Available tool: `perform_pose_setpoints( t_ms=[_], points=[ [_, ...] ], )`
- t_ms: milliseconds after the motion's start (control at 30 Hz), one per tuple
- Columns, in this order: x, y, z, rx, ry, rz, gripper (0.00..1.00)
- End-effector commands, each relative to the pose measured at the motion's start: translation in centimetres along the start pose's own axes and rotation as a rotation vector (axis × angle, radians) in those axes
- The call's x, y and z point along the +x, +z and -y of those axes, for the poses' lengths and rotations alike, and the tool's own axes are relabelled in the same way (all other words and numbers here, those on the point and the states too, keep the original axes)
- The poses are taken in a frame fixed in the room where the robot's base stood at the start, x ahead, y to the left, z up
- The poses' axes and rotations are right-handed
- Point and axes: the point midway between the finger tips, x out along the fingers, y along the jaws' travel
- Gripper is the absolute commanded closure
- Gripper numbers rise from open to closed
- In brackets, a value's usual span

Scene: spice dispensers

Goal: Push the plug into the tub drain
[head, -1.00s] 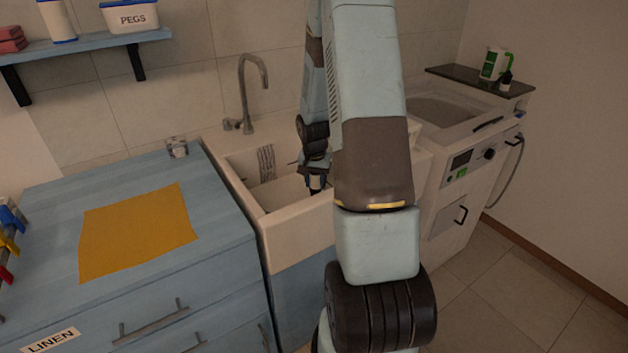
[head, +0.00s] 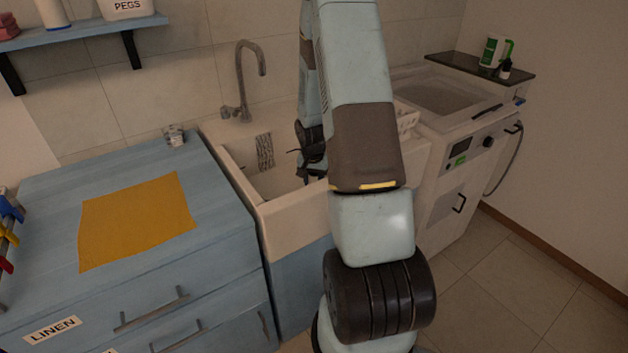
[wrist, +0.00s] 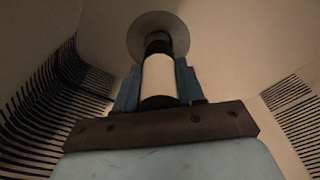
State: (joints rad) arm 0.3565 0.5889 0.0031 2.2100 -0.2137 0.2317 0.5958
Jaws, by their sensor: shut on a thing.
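In the wrist view the plug (wrist: 159,78) is a pale cylinder with a dark end. My gripper (wrist: 157,66) is shut on it, one blue finger on each side. The dark end points at the tub drain (wrist: 147,24), a round grey disc, and overlaps it in the picture. I cannot tell whether the plug touches the drain or how deep it sits. In the head view my arm reaches down into the pale tub (head: 292,232). The fingertips, plug and drain are hidden there by the tub's front wall and my arm.
A grey tap (head: 243,80) stands behind the tub. A blue cabinet (head: 60,200) with a yellow cloth (head: 135,222) is on the left. A white washing machine (head: 455,160) is on the right. The tub's walls stand close around my gripper.

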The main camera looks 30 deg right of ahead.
Motion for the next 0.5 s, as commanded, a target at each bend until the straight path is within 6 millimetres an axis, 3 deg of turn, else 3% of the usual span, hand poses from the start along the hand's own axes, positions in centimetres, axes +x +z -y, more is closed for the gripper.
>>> perform_pose_setpoints(
  t_ms=[500],
  points=[
    [0.77, 0.09, 0.02, 0.0, -0.001, 0.0, 0.93]
  ],
)
